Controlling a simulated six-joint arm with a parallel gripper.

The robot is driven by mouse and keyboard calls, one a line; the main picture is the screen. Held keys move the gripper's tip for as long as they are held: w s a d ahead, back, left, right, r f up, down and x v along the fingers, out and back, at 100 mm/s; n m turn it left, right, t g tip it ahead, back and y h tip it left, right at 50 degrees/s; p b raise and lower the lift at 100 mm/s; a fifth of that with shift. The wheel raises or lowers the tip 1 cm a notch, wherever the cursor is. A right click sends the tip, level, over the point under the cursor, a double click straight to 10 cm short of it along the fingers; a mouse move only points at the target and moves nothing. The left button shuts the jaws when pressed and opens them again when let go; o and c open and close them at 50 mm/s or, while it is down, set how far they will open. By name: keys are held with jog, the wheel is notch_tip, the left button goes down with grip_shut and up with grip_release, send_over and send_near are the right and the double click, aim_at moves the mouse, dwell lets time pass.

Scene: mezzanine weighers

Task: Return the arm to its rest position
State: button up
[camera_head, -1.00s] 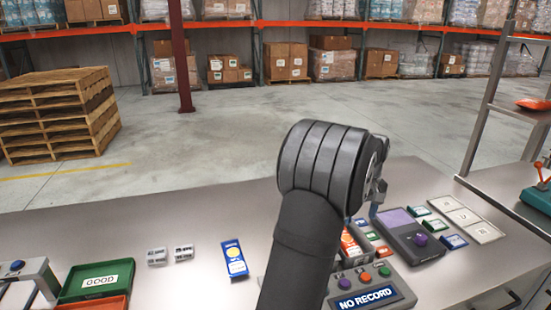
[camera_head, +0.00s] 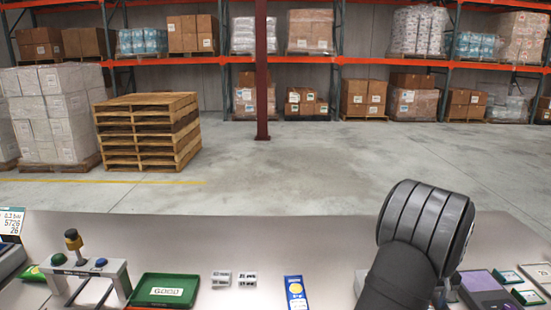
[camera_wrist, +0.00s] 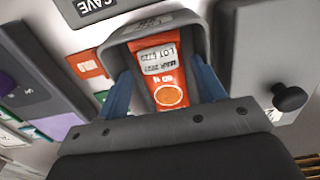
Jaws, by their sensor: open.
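My arm (camera_head: 405,260) rises at the right of the head view, its rounded dark wrist above the bench; the gripper is mostly hidden behind it. In the wrist view my gripper (camera_wrist: 162,72) shows two blue fingers spread apart. An orange packet (camera_wrist: 166,75) with a printed lot and date label lies in a grey holder (camera_wrist: 199,30) between the fingers in the picture. I see a gap on either side of the packet; its depth below the fingertips is hard to judge.
On the bench (camera_head: 330,235) are a green GOOD tray (camera_head: 165,290), two small white printed blocks, a blue-and-yellow packet (camera_head: 295,293), and a grey stand (camera_head: 88,270) at left. A purple-topped device (camera_head: 482,281) stands right of my arm. Wooden pallets (camera_head: 148,132) stand on the floor beyond.

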jog(key=shift+f, duration=0.15)
notch_tip(320, 180, up, 13)
notch_tip(320, 180, down, 14)
jog(key=shift+r, duration=0.2)
notch_tip(320, 180, up, 5)
jog(key=shift+r, duration=0.15)
jog(key=s+d+r, duration=0.3)
jog(key=s+r, duration=0.4)
jog(key=s, duration=0.4)
jog(key=shift+w+a+f, duration=1.15)
jog(key=shift+w+a, duration=0.6)
jog(key=shift+a, duration=2.55)
jog(key=shift+w+a+f, duration=1.15)
jog(key=shift+w+a, duration=0.6)
jog(key=shift+a, duration=2.55)
jog(key=shift+w+a+f, duration=1.15)
jog(key=shift+w+a, duration=0.6)
jog(key=shift+a, duration=2.55)
